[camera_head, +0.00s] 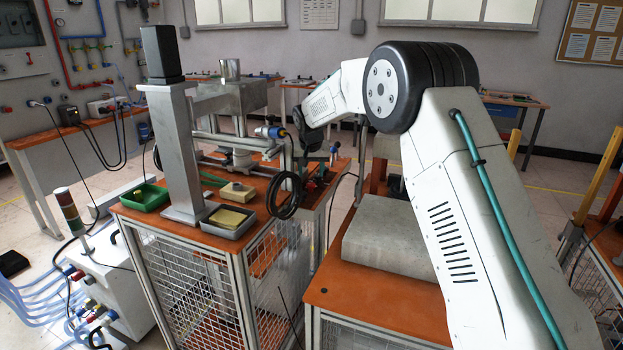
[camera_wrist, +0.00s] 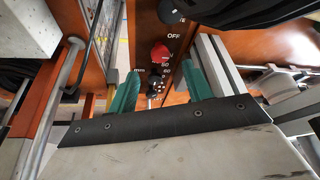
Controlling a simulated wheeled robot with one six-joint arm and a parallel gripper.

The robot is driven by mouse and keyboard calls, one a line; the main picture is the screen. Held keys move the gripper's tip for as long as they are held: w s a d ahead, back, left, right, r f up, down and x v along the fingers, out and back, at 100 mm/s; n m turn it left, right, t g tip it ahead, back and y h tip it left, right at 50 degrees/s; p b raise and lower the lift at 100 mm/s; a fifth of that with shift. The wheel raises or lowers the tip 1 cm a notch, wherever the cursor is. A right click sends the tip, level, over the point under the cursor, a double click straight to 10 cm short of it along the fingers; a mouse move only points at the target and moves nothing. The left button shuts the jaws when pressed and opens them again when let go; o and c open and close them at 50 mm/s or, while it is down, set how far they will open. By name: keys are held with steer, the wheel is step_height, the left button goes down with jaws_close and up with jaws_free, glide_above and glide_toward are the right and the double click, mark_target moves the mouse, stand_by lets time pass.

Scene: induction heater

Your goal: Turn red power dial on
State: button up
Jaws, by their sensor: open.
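The red power dial (camera_wrist: 160,54) shows in the wrist view on an orange-brown panel, just below the printed word OFF. A smaller black dial (camera_wrist: 155,87) with numbers around it sits below the red one. My gripper (camera_wrist: 162,72) is open, with one teal finger left and one right of the dials in the picture. Nothing is held between the fingers. I cannot tell the depth gap between fingertips and red dial. In the head view my arm reaches to the right end of the orange bench, and the dial cannot be made out clearly there.
A metal post (camera_head: 175,150), a green tray (camera_head: 145,197) and a grey tray (camera_head: 228,222) stand on the bench. A grey block (camera_head: 388,240) sits on the nearer bench.

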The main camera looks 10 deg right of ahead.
mark_target(312, 185)
steer(key=shift+v, duration=0.85)
steer(key=shift+d+r, duration=0.1)
steer(key=shift+d, duration=0.85)
steer(key=w+f+n, duration=0.1)
steer(key=f, duration=0.1)
steer(key=f+n+y, duration=0.1)
steer(key=f+n, duration=0.1)
steer(key=f, duration=0.1)
steer(key=w+f+n, duration=0.1)
steer(key=f, duration=0.1)
steer(key=shift+w+a+f+y, duration=0.2)
steer(key=shift+w+a+y, duration=0.1)
steer(key=shift+w+a, duration=0.1)
